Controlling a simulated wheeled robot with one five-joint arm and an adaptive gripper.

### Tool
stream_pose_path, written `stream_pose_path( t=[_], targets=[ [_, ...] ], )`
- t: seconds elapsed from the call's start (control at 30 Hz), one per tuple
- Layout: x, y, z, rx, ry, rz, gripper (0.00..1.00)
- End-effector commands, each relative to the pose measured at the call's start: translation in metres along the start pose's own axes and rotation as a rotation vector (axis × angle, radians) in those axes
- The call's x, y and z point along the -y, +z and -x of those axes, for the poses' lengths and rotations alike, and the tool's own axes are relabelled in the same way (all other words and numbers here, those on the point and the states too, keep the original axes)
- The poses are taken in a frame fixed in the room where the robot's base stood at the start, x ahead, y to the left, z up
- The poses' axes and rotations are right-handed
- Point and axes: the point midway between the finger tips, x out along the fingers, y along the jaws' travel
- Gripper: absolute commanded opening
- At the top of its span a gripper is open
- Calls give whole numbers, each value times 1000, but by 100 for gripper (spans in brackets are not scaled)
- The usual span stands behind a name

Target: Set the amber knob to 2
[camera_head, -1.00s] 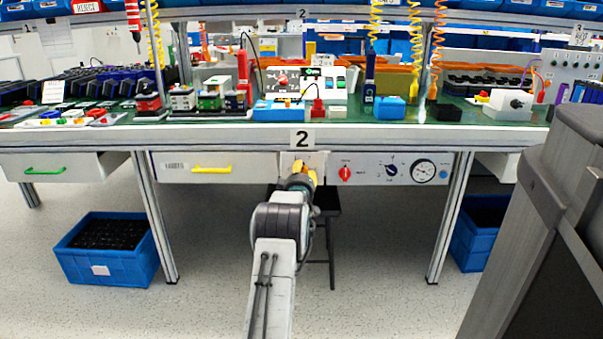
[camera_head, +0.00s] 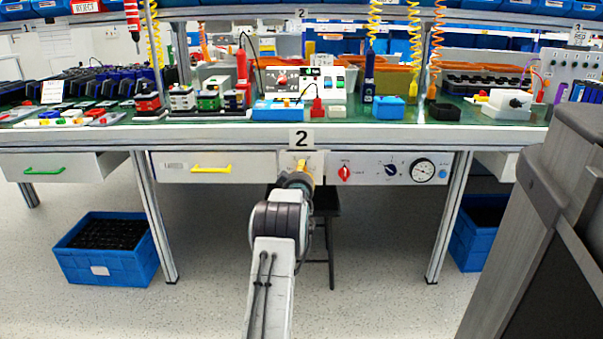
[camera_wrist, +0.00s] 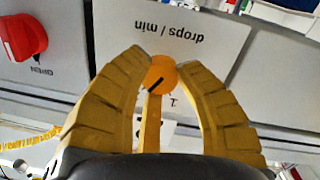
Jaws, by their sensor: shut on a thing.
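The amber knob (camera_wrist: 161,75) is round with a dark pointer line, which aims to the lower left in the wrist view. It sits on a pale panel with an upside-down "drops / min" label (camera_wrist: 193,34). A small "1" (camera_wrist: 172,99) shows just below right of the knob; other scale marks are hidden or not legible. My gripper (camera_wrist: 166,66) has its yellow fingers shut on the knob, one on each side.
A red knob (camera_head: 344,173) marked OPEN is beside it, also in the wrist view (camera_wrist: 22,38). A dark blue knob (camera_head: 391,170) and a gauge (camera_head: 422,170) are further right. A drawer with a yellow handle (camera_head: 211,169) is left. A dark stool (camera_head: 328,205) stands below.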

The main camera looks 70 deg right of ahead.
Motion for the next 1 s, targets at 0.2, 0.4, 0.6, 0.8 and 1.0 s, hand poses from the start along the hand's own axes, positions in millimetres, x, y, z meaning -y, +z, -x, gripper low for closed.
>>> stream_pose_path(
  t=[0.2, 0.4, 0.6, 0.8, 1.0],
  targets=[
    [0, -6, 0, -12, 2, 1, 44],
    [0, -4, 0, -8, 2, 2, 58],
    [0, -2, 0, -5, 1, 2, 58],
    [0, -2, 5, -4, 1, 2, 58],
    [0, -2, 21, -3, 0, 2, 58]
  ],
)
